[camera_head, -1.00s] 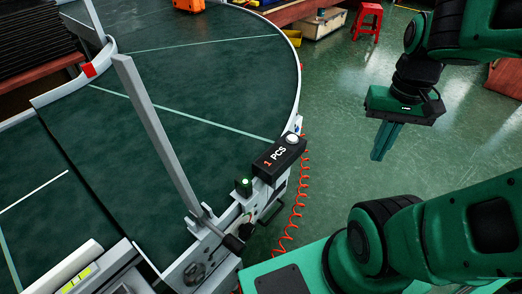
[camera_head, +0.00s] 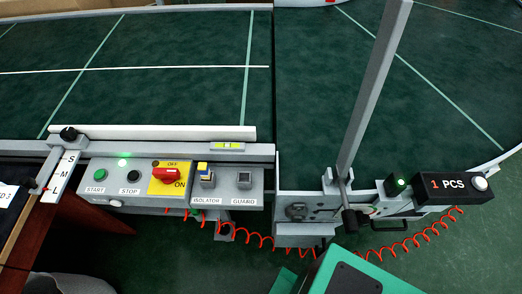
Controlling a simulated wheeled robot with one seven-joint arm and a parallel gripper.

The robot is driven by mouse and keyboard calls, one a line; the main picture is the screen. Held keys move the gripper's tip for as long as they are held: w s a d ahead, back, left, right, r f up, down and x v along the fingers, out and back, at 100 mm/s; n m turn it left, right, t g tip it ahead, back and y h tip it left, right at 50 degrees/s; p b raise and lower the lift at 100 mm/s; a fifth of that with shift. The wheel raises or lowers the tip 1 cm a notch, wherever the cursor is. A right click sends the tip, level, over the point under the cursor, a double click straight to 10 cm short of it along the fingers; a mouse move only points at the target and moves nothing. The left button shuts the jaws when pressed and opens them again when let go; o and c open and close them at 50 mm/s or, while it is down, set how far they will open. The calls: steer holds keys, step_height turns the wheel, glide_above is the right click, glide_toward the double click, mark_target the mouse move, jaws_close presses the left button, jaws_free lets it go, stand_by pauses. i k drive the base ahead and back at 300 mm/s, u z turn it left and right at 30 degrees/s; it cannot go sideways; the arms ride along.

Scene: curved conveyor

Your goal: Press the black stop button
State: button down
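The black stop button (camera_head: 133,176) sits on the grey control panel (camera_head: 150,201) on the front side of the conveyor, above a label reading STOP. The green start button (camera_head: 100,174) is just to its left. A green light (camera_head: 123,157) glows on the panel's upper edge above the two buttons. My gripper is out of the frame, so whether it is open or shut does not show.
Right of the stop button are a red rotary switch (camera_head: 166,174) on a yellow plate, an isolator and a guard fitting. A grey post (camera_head: 374,85) rises beside the belt (camera_head: 170,95). A counter box (camera_head: 440,189) and coiled red cable (camera_head: 262,240) are at right.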

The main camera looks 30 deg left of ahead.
mark_target(133, 175)
steer(key=u, duration=2.2)
